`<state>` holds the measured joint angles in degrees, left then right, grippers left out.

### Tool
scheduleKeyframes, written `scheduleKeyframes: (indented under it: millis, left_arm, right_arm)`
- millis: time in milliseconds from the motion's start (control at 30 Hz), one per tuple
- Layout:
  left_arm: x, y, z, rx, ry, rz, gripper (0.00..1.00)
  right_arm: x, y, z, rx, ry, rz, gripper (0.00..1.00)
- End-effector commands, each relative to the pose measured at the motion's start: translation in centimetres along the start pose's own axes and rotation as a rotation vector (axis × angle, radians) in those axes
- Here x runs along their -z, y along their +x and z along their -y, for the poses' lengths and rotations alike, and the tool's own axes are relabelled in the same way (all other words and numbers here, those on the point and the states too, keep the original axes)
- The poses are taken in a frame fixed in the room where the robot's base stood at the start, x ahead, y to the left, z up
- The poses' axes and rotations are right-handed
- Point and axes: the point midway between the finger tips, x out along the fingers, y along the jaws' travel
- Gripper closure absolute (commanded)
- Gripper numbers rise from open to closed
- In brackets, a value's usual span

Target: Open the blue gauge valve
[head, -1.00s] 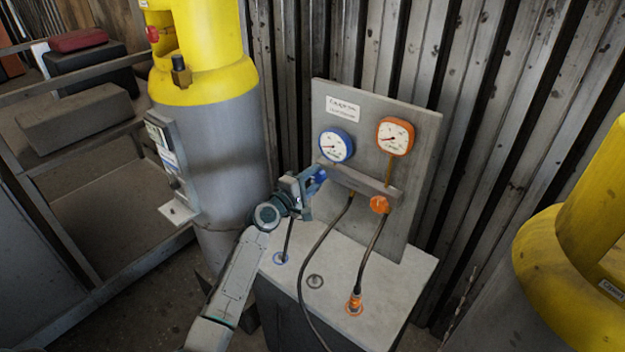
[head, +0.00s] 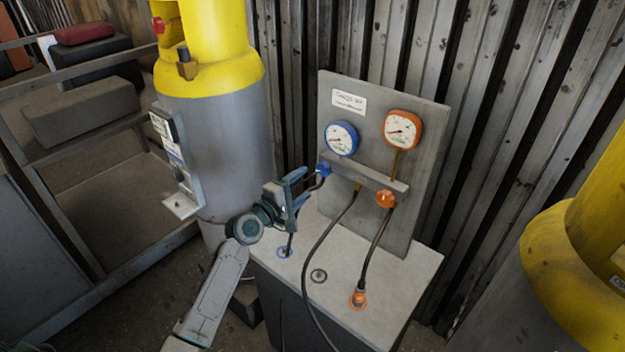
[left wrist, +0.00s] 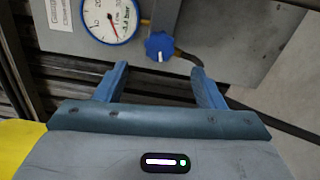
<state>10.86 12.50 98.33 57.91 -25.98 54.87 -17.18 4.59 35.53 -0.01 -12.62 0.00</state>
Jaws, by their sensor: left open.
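The blue valve knob (head: 324,169) sits at the left end of the manifold bar, below the blue-rimmed gauge (head: 341,138). In the left wrist view the blue knob (left wrist: 160,46) has a white mark at its lower edge. The blue gauge (left wrist: 110,16) is beside it there. My left gripper (head: 302,188) is open and empty, just left of and below the knob. In the left wrist view its two blue fingers (left wrist: 160,78) point at the knob, which lies beyond their tips, apart from them. My right gripper is not in view.
An orange gauge (head: 402,130) and orange knob (head: 386,199) are on the same grey panel (head: 425,150). Dark hoses (head: 374,245) run down to the bench top (head: 335,290). Yellow-topped cylinders stand left (head: 208,75) and right (head: 590,245).

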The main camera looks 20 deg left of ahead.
Motion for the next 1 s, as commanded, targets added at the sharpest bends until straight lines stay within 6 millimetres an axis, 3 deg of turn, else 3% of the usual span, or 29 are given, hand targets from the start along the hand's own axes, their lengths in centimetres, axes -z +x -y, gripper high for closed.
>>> scheduleKeyframes:
  millis: [100,267,800,933,1000]
  left_arm:
    - [0.0,-2.1,0.2,0.002,0.003,0.000,0.37]
    - [0.0,-3.5,0.1,0.001,0.001,0.001,0.37]
    - [-0.1,-3.9,0.1,0.003,0.003,0.002,0.37]
    - [-1.6,-5.2,2.0,0.069,0.095,0.024,0.37]
    - [-3.3,-7.0,4.4,0.157,0.217,0.056,0.37]
  right_arm:
    - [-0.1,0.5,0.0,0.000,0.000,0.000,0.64]
    - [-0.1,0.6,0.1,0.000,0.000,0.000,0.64]
    - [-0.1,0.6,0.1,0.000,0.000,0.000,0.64]
    - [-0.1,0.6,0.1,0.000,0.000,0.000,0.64]
    - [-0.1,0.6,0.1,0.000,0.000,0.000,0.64]
